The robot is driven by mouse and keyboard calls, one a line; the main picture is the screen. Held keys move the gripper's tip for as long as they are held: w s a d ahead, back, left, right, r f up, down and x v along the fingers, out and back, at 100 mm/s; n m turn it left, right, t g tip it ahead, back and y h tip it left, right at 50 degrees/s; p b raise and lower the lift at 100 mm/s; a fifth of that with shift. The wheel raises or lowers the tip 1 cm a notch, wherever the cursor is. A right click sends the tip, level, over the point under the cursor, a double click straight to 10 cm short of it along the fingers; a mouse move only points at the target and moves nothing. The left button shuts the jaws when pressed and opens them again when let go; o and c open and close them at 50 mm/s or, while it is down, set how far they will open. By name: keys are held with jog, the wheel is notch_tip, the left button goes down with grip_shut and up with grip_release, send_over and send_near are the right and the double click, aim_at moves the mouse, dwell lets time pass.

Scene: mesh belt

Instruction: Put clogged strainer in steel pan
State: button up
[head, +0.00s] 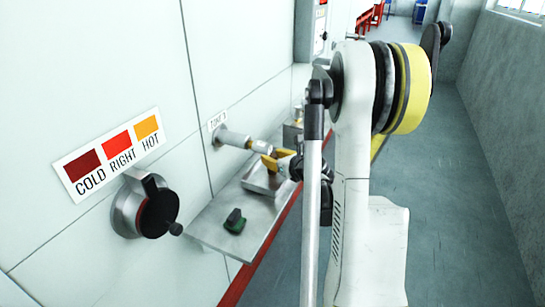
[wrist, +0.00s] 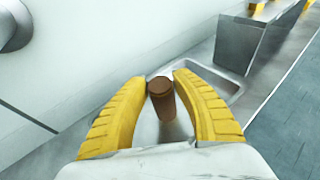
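My gripper (head: 272,160) has yellow fingers and is just above the steel pan (head: 258,186), on the metal shelf along the wall. In the wrist view the fingertips of my gripper (wrist: 161,76) press on both sides of a brown cylinder with a dark top, which looks like the clogged strainer (wrist: 164,100). The pan's raised rim (wrist: 238,92) shows beyond and beneath it in that view. The strainer appears held over the pan; how far above its floor I cannot tell. My arm hides the pan's right side in the head view.
A pipe fitting (head: 233,138) sticks out of the wall by the gripper. A dark green item (head: 235,221) lies on the shelf (head: 208,222) in front of the pan. A black-handled valve (head: 157,212) juts from the wall at left. The floor at right is clear.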

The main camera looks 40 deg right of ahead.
jog(key=shift+o, duration=0.7)
jog(key=shift+r, duration=0.1)
jog(key=shift+s+r, duration=0.15)
jog(key=p+v, duration=0.3)
jog(key=v, duration=0.8)
jog(key=shift+s, duration=0.4)
jog(key=shift+a, duration=0.1)
